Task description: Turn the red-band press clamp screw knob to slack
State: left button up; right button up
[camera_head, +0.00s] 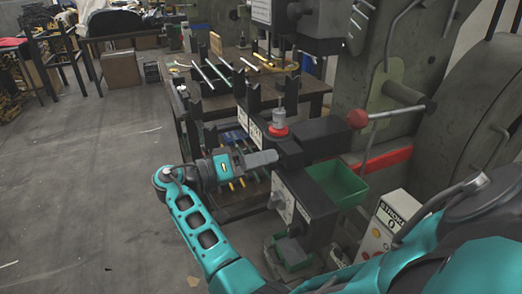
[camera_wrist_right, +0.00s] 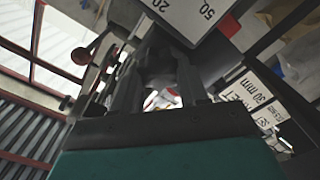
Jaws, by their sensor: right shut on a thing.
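The knob does not show clearly in the head view. My left gripper is not in view.
A silver post with a red ring (camera_head: 279,131) stands above the gripper. A tool table (camera_head: 222,106) is behind. A control box (camera_head: 385,228) stands at lower right. Floor at left is clear.

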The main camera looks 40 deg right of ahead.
pick_arm(q)
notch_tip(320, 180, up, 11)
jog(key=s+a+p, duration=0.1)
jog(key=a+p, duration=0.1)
jog(key=p, duration=1.2)
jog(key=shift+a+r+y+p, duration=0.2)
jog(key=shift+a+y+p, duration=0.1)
pick_arm(e)
jog(key=shift+f+n, duration=0.2)
jog(key=shift+n, duration=5)
jog(key=shift+f+n, duration=0.15)
jog(key=shift+n, duration=5.05)
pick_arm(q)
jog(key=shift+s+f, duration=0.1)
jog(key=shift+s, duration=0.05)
pick_arm(e)
jog(key=o, duration=1.1)
jog(key=shift+c, duration=0.2)
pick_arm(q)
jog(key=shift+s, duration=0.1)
